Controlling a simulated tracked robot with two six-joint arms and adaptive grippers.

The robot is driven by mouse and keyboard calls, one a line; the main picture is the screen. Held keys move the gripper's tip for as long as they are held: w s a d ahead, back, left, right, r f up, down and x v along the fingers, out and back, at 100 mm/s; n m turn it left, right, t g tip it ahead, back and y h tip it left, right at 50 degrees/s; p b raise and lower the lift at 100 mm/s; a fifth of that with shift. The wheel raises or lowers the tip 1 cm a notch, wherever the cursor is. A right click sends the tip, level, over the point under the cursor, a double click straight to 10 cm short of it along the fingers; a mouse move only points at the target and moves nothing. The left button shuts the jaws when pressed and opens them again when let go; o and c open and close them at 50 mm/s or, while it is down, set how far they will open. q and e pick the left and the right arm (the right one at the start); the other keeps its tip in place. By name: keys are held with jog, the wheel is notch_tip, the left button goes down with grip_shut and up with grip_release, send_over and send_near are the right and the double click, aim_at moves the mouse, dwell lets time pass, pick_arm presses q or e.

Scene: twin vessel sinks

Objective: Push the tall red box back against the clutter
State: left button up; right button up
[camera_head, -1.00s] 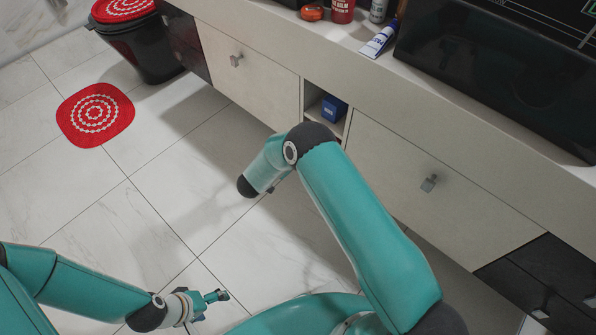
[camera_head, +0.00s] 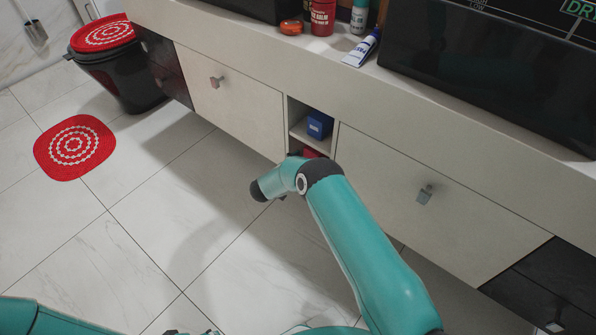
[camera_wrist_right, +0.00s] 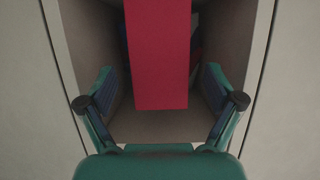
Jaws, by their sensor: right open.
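The tall red box (camera_wrist_right: 160,50) stands in the lower compartment of the open niche in the right wrist view. In the head view only a small red part (camera_head: 312,153) shows above my right arm. My right gripper (camera_wrist_right: 158,82) is open at the niche mouth, one finger on each side of the box; the fingers look apart from its sides. Dark and bluish clutter (camera_wrist_right: 196,42) shows partly behind the box; the box hides most of it. My right gripper is hidden behind its arm in the head view. Only a sliver of my left gripper shows at the bottom edge.
The niche side walls (camera_wrist_right: 240,50) stand close outside the fingers. A blue box (camera_head: 319,124) sits on the shelf above. Drawer fronts with handles (camera_head: 425,195) flank the niche. Toiletries, including a white-blue tube (camera_head: 361,50), stand on the counter. The floor is clear around a red mat (camera_head: 75,147).

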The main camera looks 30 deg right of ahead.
jog(key=shift+b+x, duration=0.55)
jog(key=shift+x, duration=1.65)
jog(key=c, duration=1.3)
jog(key=shift+d, duration=0.15)
jog(key=shift+w+d+f+b, duration=0.1)
jog(key=shift+w+d+b, duration=0.2)
jog(key=shift+d+b, duration=0.45)
jog(key=shift+w+d+r+b, duration=0.1)
jog(key=shift+w+d+b, duration=0.25)
jog(key=shift+d+b, duration=0.35)
jog(key=shift+w+d+f+b, duration=0.1)
jog(key=shift+w+d+b, duration=0.2)
jog(key=shift+d+b, duration=0.45)
jog(key=shift+d, duration=0.25)
jog(key=shift+r, duration=0.2)
